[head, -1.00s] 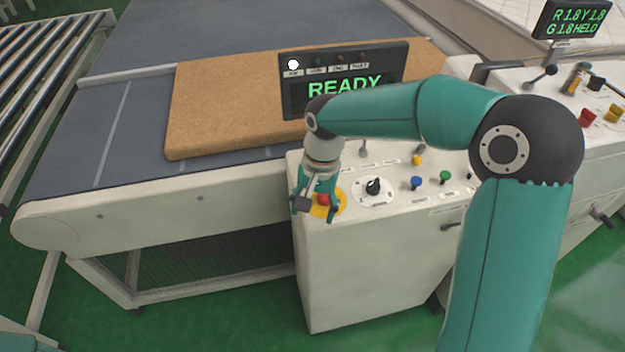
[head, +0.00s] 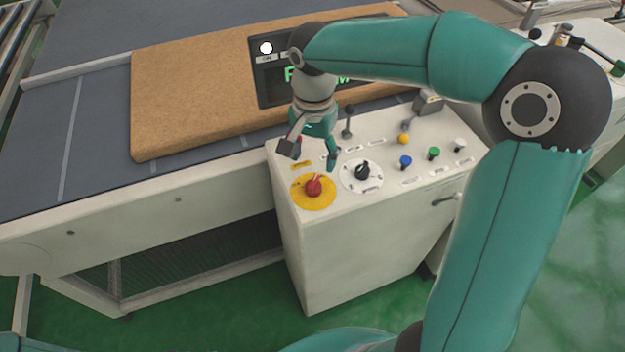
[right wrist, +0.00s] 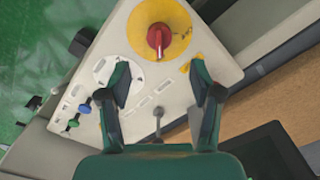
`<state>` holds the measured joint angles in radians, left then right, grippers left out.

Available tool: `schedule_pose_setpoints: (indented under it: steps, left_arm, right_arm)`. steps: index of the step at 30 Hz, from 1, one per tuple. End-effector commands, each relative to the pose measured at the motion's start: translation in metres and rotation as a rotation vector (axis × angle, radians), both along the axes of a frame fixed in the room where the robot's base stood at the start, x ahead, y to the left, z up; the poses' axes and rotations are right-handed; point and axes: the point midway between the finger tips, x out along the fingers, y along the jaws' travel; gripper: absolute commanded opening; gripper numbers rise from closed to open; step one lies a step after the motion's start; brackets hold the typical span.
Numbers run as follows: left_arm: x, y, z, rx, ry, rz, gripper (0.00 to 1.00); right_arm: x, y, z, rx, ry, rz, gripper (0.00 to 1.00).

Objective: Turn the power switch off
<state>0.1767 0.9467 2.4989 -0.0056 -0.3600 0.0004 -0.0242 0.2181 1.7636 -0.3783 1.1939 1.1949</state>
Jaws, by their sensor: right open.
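A red rotary switch (head: 313,187) sits on a round yellow plate at the near left corner of the white control console (head: 345,270). It also shows in the right wrist view (right wrist: 158,38), with a raised handle bar. No readable label tells me whether it is the power switch. A black knob (head: 362,170) on a white dial stands to its right. My right gripper (head: 311,158) is open and empty above the console, behind the red switch in the head view. In the right wrist view its fingers (right wrist: 160,72) are spread apart, with the red switch beyond their tips.
Blue (head: 405,161), green (head: 434,153) and yellow (head: 403,139) buttons and a black lever (head: 347,122) stand on the console. A dark display (head: 268,85) rises behind, partly hidden by my arm. A brown mattress (head: 190,90) lies on the conveyor (head: 40,175).

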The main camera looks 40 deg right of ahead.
Motion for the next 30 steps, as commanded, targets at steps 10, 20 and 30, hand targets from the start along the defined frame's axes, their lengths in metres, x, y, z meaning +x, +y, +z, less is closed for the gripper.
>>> schedule_pose_setpoints:
  steps: [10,20,30]
  left_arm:
    - [0.0,0.0,0.004,0.0,0.0,0.0,0.4]
    - [0.0,0.0,0.005,0.0,0.0,0.0,0.4]
    - [0.0,0.0,0.005,0.0,0.0,0.0,0.4]
  right_arm:
    - [0.0,0.001,-0.068,0.002,0.003,0.001,0.64]
    - [0.001,0.002,-0.088,0.002,-0.003,0.003,0.64]
    - [0.001,0.002,-0.088,0.002,-0.003,0.004,0.41]
